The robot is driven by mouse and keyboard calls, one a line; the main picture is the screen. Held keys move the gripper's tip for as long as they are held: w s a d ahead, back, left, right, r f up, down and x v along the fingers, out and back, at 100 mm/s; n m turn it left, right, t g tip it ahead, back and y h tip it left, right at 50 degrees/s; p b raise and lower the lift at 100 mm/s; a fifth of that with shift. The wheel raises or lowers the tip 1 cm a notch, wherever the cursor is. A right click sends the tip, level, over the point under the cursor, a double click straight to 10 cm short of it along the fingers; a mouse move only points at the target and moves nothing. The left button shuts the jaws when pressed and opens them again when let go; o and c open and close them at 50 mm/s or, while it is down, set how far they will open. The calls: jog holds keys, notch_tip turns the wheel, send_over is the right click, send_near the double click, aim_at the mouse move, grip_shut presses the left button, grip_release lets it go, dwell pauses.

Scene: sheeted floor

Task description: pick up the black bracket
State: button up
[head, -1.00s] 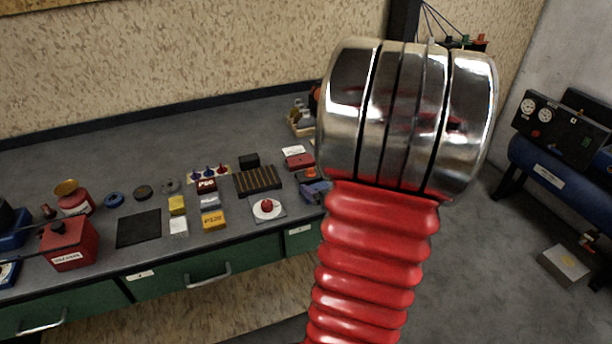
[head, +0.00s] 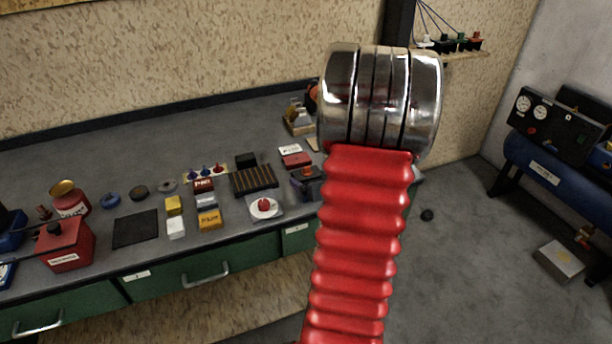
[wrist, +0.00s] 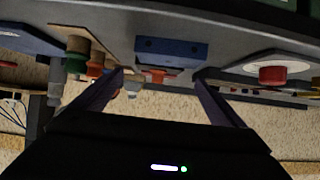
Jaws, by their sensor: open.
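In the wrist view, where the bench appears upside down at the top, a dark blue-black block with small holes (wrist: 171,50) shows between and beyond my fingers. I cannot tell for sure whether it is the black bracket. An orange-red part (wrist: 165,75) shows beside it. My gripper (wrist: 161,76) is open, with its two dark fingers spread and nothing seen between them. In the head view, a dark item with an orange part (head: 305,183) sits on the bench's right end, partly behind my arm. My gripper itself is hidden there.
The bench (head: 90,165) holds a black block (head: 245,160), a ribbed dark tray (head: 254,181), a white disc with a red knob (head: 264,206) and a red box (head: 66,246). A small dark thing (head: 427,215) lies on the floor. A blue tank (head: 550,170) stands right.

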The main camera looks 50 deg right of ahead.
aim_at(307, 174)
jog(key=shift+w+d+f, duration=0.25)
jog(key=shift+w, duration=0.15)
jog(key=shift+x, duration=2.55)
jog(key=shift+c, duration=0.3)
jog(key=c, duration=1.3)
jog(key=shift+r, duration=0.1)
jog(key=shift+r, duration=4.95)
